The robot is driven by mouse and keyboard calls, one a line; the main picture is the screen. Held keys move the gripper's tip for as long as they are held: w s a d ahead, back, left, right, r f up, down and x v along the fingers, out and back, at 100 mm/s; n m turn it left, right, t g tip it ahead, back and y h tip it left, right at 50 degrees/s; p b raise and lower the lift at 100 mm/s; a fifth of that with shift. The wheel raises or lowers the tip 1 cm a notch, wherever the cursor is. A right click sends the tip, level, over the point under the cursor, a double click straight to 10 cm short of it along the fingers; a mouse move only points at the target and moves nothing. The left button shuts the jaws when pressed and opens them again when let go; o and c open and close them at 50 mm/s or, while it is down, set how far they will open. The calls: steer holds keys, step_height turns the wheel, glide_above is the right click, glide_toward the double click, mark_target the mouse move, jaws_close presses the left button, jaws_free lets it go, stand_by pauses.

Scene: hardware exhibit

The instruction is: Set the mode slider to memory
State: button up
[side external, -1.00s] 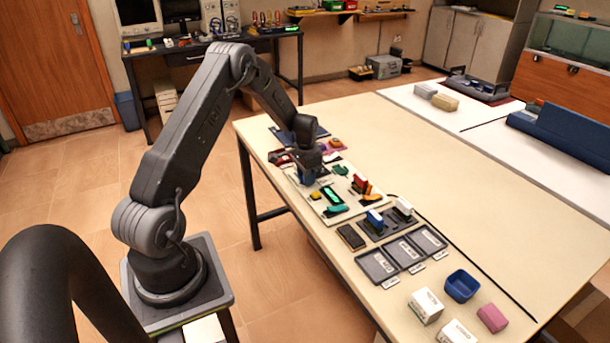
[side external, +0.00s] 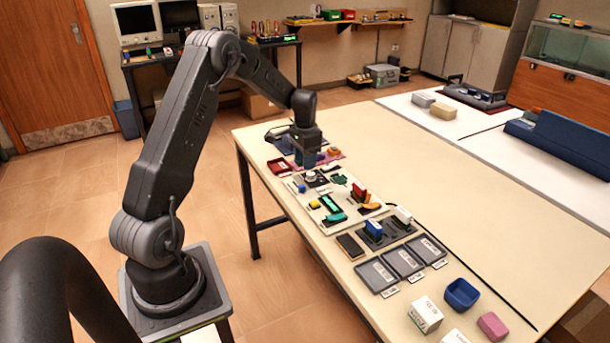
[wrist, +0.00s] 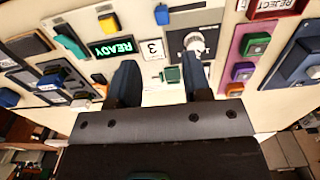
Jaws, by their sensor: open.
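A cream control panel (side external: 293,185) lies on the table with small controls on it. A small green piece (wrist: 171,75) shows between my fingers. I cannot tell which control is the mode slider, and no memory marking is readable. My gripper (wrist: 161,80) is open and empty; in the side view it (side external: 309,158) hangs over the panel's far end.
A pink plate (wrist: 236,60) with colored buttons and a red REJECT box (wrist: 272,6) lie beside the panel. Grey trays (side external: 377,274), a blue bin (side external: 461,294) and a white box (side external: 425,314) stand nearer the front. The table's right side (side external: 480,200) is largely clear.

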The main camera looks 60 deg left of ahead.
steer(key=shift+r, duration=2.2)
steer(key=s+d+r+t+y, duration=0.1)
steer(key=s+d+r, duration=0.2)
steer(key=d+r, duration=0.5)
steer(key=s+d+r+t, duration=0.25)
steer(key=d+r, duration=0.35)
steer(key=d, duration=0.4)
steer(key=s+d+t+h, duration=0.1)
steer(key=s+d+t, duration=0.1)
steer(key=s+d, duration=1)
steer(key=s, duration=0.4)
steer(key=shift+s+d+r, duration=0.2)
steer(key=shift+s+r, duration=0.05)
steer(key=shift+r, duration=0.05)
